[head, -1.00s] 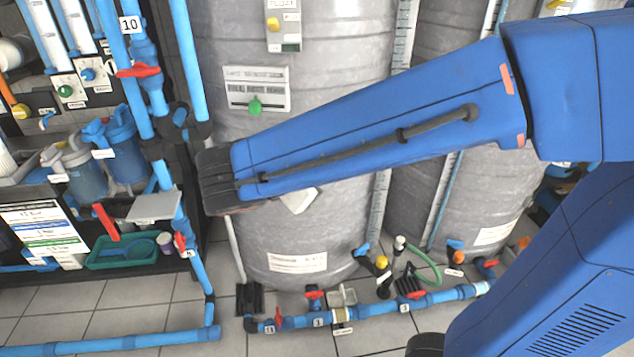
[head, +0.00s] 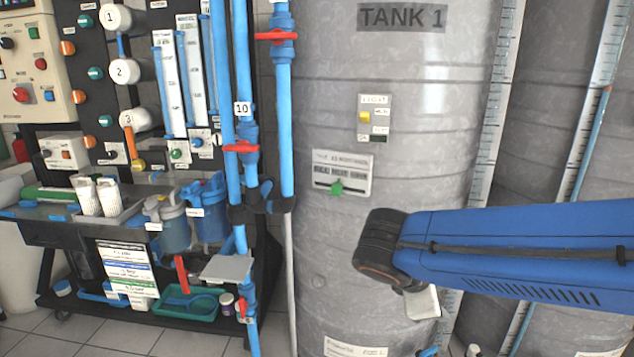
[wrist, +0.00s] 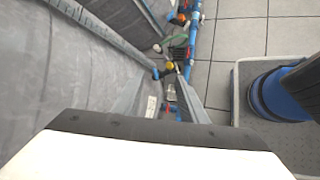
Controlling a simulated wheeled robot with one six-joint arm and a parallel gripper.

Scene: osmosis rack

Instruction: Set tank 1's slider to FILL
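Tank 1 (head: 440,150) is a large grey ribbed cylinder with "TANK 1" painted near its top. A light slider plate (head: 342,164) is on its front, left of centre, with small lettering too blurred to read. A green slider knob (head: 337,188) sits at the plate's lower edge, near its middle. My gripper (head: 422,303) shows in the head view only as a small pale part below the black wrist, lower right of the plate and apart from it. The wrist view shows a white and black housing at the bottom; the fingers' opening is not clear.
A second small plate with a yellow knob (head: 365,117) is above the slider plate. Blue vertical pipes with red valve handles (head: 241,148) stand left of the tank. A dark rack with a green tray (head: 186,304) is further left. Blue floor piping (wrist: 193,40) runs below.

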